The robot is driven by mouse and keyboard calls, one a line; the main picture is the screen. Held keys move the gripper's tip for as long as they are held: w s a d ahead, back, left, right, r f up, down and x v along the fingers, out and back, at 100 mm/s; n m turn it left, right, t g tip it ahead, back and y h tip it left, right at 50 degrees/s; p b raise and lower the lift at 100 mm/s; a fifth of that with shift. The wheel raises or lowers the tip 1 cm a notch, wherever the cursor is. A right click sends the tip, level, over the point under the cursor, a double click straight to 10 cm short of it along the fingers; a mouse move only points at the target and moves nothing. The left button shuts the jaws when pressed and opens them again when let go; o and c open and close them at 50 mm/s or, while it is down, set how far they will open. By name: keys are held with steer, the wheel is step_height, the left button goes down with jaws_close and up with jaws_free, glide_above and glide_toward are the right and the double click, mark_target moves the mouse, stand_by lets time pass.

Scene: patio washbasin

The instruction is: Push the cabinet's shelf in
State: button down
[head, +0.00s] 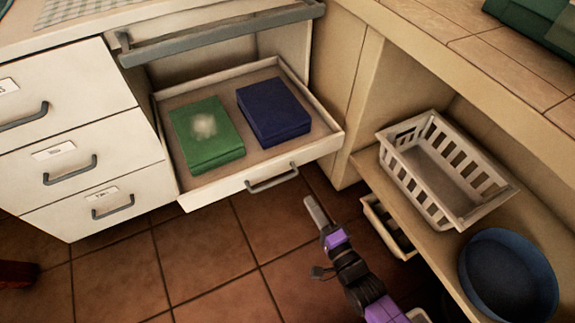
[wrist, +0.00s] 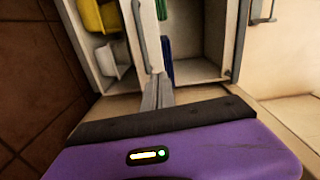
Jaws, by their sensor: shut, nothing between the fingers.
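The cabinet's shelf (head: 247,182) is a white pull-out tray with a grey bar handle (head: 272,178) on its low front. It stands pulled out of the cabinet, and its front also shows in the wrist view (wrist: 148,42). A green folded item (head: 207,134) with a pale patch and a dark blue one (head: 273,112) lie in it. My gripper (head: 309,201) is shut and empty, in front of the shelf and to the right of its handle. In the wrist view the fingers (wrist: 158,90) point at the shelf front; I cannot tell whether they touch it.
White drawers (head: 66,162) stand left of the shelf, shut. A grey bar (head: 220,36) runs above it. On the right, a wooden shelf board holds a white slatted basket (head: 440,172) and a blue basin (head: 508,277). The tiled floor (head: 190,265) in front is clear.

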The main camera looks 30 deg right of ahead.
mark_target(283, 159)
steer(key=shift+m, duration=0.4)
steer(key=w+b, duration=0.4)
steer(key=w, duration=1)
steer(key=shift+r, duration=0.15)
steer(key=shift+w, duration=0.1)
